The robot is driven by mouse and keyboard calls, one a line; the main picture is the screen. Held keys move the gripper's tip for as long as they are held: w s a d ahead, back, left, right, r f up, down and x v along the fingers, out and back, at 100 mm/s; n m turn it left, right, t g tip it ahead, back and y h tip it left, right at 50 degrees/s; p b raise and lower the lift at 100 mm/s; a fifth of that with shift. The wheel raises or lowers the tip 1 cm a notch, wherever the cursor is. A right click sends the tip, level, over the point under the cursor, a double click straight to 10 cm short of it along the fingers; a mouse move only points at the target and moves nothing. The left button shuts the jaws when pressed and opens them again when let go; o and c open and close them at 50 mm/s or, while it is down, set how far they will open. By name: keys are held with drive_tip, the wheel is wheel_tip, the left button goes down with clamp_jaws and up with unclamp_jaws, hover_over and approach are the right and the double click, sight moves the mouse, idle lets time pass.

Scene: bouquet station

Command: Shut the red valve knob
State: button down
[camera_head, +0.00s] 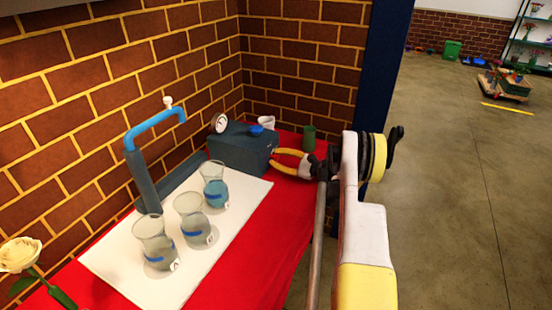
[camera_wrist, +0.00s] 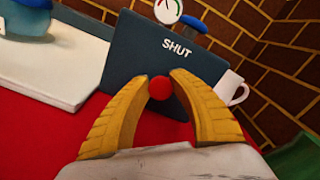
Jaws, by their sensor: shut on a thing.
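The red valve knob (camera_wrist: 160,88) is a small round ball on the front of a dark blue-grey box (camera_wrist: 138,57) marked "SHUT". In the wrist view my gripper (camera_wrist: 161,76) has its two yellow fingers closed in around the knob, one on each side. In the head view my gripper (camera_head: 274,162) reaches left to the front of the box (camera_head: 236,152); the knob is hidden there by the fingers. The label "SHUT" sits just above the knob.
A gauge (camera_head: 219,122), a blue cap (camera_head: 256,130), a white mug (camera_head: 266,122) and a green cup (camera_head: 309,138) are close to the box. Several glass vases (camera_head: 189,219) stand on a white board (camera_head: 118,268) beside a blue tap (camera_head: 155,127). Brick walls bound the back.

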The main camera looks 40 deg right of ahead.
drive_tip(key=n, duration=0.5)
drive_tip(key=shift+f+n, duration=0.1)
drive_tip(key=shift+n, duration=0.2)
drive_tip(key=n, duration=0.4)
drive_tip(key=shift+n, duration=0.4)
drive_tip(key=c, duration=1.1)
unclamp_jaws()
drive_tip(key=shift+c, duration=0.2)
drive_tip(key=v, duration=1.2)
drive_tip(key=shift+f, duration=0.1)
